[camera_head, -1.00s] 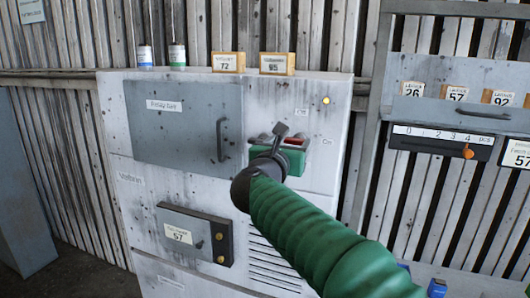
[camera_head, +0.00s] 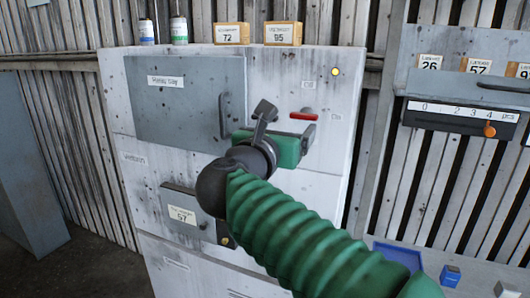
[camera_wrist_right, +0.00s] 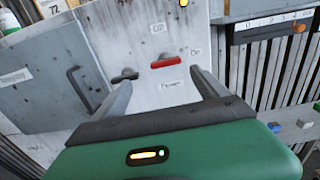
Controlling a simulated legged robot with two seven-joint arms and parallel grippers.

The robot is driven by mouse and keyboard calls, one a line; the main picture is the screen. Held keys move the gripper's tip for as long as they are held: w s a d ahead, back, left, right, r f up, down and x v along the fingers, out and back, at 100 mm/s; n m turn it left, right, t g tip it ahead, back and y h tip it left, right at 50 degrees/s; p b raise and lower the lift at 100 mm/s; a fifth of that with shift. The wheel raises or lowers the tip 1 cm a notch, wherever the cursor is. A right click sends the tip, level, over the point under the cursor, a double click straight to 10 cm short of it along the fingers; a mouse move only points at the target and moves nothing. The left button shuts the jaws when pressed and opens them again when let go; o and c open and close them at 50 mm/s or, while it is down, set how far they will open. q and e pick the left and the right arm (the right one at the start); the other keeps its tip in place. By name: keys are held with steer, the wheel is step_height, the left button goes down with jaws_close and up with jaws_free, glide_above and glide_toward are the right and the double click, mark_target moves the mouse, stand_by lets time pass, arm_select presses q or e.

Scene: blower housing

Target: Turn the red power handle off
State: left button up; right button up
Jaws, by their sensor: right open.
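The red power handle (camera_head: 303,115) lies roughly horizontal on the white cabinet's upper right front, below a lit yellow lamp (camera_head: 335,72). It also shows in the right wrist view (camera_wrist_right: 166,62), ahead of the fingertips. My right gripper (camera_head: 287,121), green with grey fingers, is open and empty in front of the cabinet, just below and left of the handle. In the wrist view its two fingers (camera_wrist_right: 160,82) stand apart, with the handle beyond the gap. I see no contact with the handle. My left gripper is not in view.
A dark knob (camera_wrist_right: 125,75) sits left of the red handle. The grey cabinet door (camera_head: 185,105) has a protruding pull (camera_head: 223,115) left of my gripper. Boxes (camera_head: 283,33) stand on top.

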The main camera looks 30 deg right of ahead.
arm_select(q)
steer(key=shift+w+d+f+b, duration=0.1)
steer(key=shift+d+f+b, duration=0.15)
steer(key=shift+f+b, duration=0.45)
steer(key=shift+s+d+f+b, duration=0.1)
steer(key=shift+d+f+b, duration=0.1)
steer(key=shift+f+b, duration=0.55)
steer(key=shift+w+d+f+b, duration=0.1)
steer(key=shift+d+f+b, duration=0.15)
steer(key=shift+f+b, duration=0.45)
arm_select(e)
steer(key=v, duration=0.9)
steer(key=shift+s+d+f, duration=0.2)
steer(key=shift+s+d, duration=0.1)
